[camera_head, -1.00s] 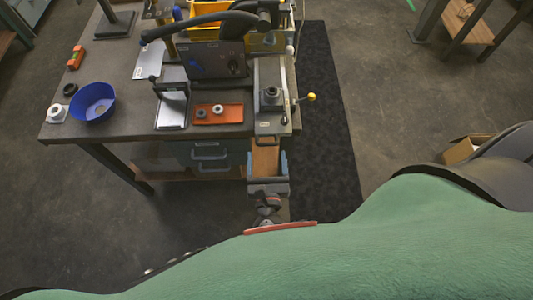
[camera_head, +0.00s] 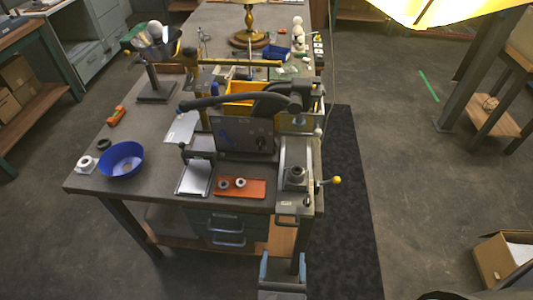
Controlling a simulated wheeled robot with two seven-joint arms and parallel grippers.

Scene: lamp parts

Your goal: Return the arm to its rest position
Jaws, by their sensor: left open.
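My left gripper (camera_head: 282,268) is at the bottom of the view, in front of the bench's near edge and low. Its two blue-grey fingers are apart with nothing between them. The rest of that arm is cut off below the frame. My right gripper is not in view. A brass lamp stand (camera_head: 250,39) stands at the far end of the workbench (camera_head: 150,195). A bright yellow shade-like shape (camera_head: 430,8) is cut off at the top right.
On the bench are a blue bowl (camera_head: 121,160), an orange tray (camera_head: 240,188) with small rings, and a machine with a yellow-knobbed lever (camera_head: 336,180). A dark mat (camera_head: 345,220) lies right of the bench. A cardboard box (camera_head: 495,262) stands lower right. Open floor lies between.

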